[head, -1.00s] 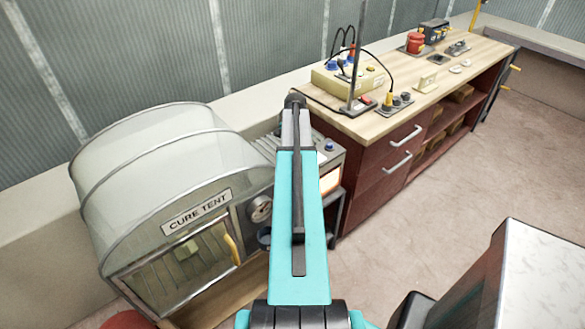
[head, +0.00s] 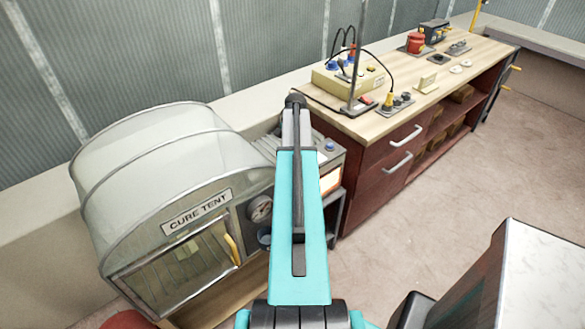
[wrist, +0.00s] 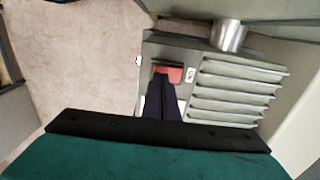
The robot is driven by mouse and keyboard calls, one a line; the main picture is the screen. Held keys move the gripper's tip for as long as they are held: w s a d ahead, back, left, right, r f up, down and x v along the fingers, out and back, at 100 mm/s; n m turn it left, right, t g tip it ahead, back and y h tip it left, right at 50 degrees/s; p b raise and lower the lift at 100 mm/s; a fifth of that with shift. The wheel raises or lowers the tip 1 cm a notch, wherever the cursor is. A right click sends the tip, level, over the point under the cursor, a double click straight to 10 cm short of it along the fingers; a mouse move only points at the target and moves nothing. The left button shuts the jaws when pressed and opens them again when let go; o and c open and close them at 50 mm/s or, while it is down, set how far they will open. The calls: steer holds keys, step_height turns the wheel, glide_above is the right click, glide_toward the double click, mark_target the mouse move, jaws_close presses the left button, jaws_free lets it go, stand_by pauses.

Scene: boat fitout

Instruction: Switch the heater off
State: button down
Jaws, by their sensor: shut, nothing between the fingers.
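The heater (head: 268,146) is a grey box with slats, just right of the cure tent in the head view, partly hidden behind my arm. Its front has a glowing orange window (head: 331,179) and a blue knob (head: 329,147). In the wrist view, the heater's slatted top (wrist: 235,92) fills the right middle. A red switch (wrist: 174,73) sits beside a small white label (wrist: 190,75). My gripper (wrist: 163,82) is shut and empty, with its dark fingertips over or against the lower-left part of the switch; contact cannot be told. The head view hides the fingers behind my arm.
The cure tent (head: 165,165) stands close on the left, with a gauge (head: 260,209) on its front. A metal duct (wrist: 229,36) rises from the heater. A workbench (head: 430,100) with electrical gear stands to the right. The floor (head: 410,225) ahead is clear.

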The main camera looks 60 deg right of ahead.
steer(key=shift+f+b, duration=0.4)
steer(key=shift+f, duration=0.4)
stand_by(1.0)
step_height(320, 180, up, 7)
steer(key=p, duration=0.4)
stand_by(0.9)
steer(key=shift+s, duration=0.15)
stand_by(0.4)
